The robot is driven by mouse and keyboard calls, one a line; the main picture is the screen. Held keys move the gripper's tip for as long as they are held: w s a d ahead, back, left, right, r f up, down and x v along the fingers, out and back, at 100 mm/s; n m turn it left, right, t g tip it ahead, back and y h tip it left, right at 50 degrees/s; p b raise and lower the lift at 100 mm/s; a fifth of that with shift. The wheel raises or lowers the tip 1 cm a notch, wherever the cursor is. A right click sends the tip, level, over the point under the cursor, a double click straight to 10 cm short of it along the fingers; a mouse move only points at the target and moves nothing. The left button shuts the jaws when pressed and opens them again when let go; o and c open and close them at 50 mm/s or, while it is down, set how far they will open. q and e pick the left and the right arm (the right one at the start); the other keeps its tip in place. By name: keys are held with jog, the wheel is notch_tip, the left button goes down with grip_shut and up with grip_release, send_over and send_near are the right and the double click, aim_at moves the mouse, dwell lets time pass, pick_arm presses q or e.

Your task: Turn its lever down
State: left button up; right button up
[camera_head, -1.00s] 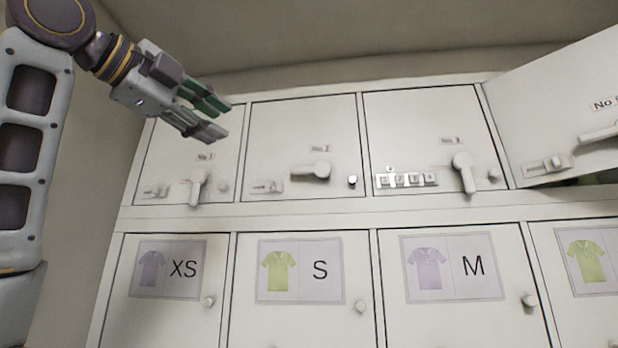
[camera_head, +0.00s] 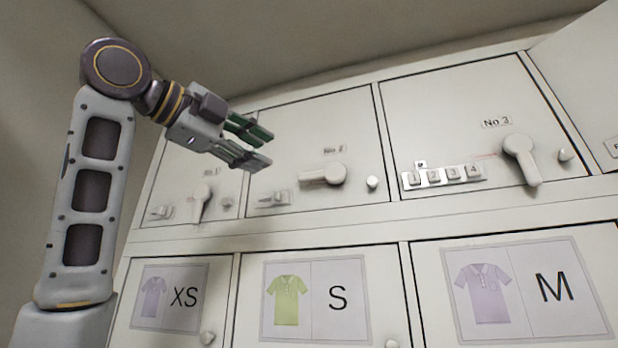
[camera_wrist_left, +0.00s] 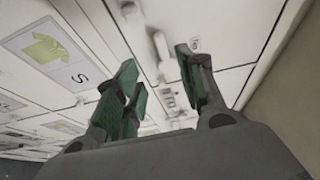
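Locker door No 2 (camera_head: 310,135) is closed, and its white lever (camera_head: 322,175) lies level, pointing left. The lever also shows in the left wrist view (camera_wrist_left: 161,52), beyond the fingertips and pointing up the picture. My left gripper (camera_head: 258,144) is open and empty, up and left of that lever and apart from it. Its green-padded fingers are spread in the left wrist view (camera_wrist_left: 160,78). The No 1 lever (camera_head: 200,204) and the No 3 lever (camera_head: 522,160) both point down. My right gripper is in neither view.
A numbered button strip (camera_head: 443,177) sits beside the No 3 lever. A small latch (camera_head: 272,199) and a round knob (camera_head: 373,182) flank the No 2 lever. Lower doors carry XS, S (camera_head: 318,300) and M shirt signs. Part of another door (camera_head: 590,70) shows at far right.

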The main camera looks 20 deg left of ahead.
aim_at(306, 176)
pick_arm(q)
jog(key=p+x, duration=0.4)
jog(key=x, duration=0.9)
jog(key=shift+w+d+r, duration=0.1)
jog(key=shift+w, duration=0.05)
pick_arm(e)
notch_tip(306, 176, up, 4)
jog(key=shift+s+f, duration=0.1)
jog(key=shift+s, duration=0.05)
pick_arm(q)
grip_shut()
dwell(0.4)
